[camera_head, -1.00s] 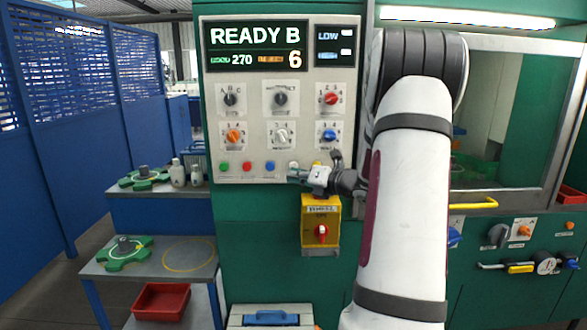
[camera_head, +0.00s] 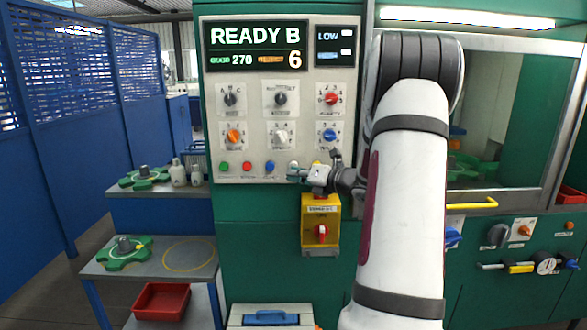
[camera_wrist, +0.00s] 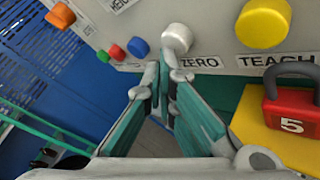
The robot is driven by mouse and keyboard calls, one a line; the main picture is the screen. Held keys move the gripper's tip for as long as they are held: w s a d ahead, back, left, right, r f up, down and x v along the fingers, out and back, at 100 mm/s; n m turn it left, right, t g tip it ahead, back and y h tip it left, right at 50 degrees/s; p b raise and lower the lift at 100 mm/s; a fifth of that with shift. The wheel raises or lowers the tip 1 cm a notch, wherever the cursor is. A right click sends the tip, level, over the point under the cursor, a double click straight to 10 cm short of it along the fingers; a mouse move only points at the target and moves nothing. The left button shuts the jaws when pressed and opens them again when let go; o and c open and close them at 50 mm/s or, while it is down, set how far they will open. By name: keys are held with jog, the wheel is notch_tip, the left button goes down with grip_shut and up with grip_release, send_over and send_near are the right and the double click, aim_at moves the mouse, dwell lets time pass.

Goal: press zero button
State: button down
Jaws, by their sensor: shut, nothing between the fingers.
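The white button labelled ZERO (camera_wrist: 178,37) is in the row of round buttons along the panel's lower edge. In the wrist view it sits just beyond my gripper's fingertips (camera_wrist: 165,62). The fingers are shut and empty, pointing up at it; whether the tips touch it I cannot tell. In the head view my gripper (camera_head: 292,174) is at the lower right of the control panel (camera_head: 255,125), where it hides most of the white button. The yellow TEACH button (camera_wrist: 263,22) is to the right of it. The display reads READY B, 270 and 6.
Blue (camera_wrist: 138,47), red (camera_wrist: 117,52) and green (camera_wrist: 102,57) buttons are to the left of ZERO. A red padlock (camera_wrist: 290,115) marked 5 hangs by a yellow box (camera_head: 321,210) below the panel. Knobs (camera_head: 280,100) are above the buttons.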

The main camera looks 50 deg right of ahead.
jog(key=shift+w+d, duration=0.3)
jog(key=shift+d, duration=0.05)
dwell(0.4)
dwell(0.3)
jog(key=shift+s+a, duration=0.6)
jog(key=shift+a, duration=0.1)
jog(key=shift+s+a, duration=0.1)
jog(key=s+a+p, duration=0.1)
jog(key=s+a, duration=0.2)
jog(key=shift+a, duration=0.3)
dwell(0.9)
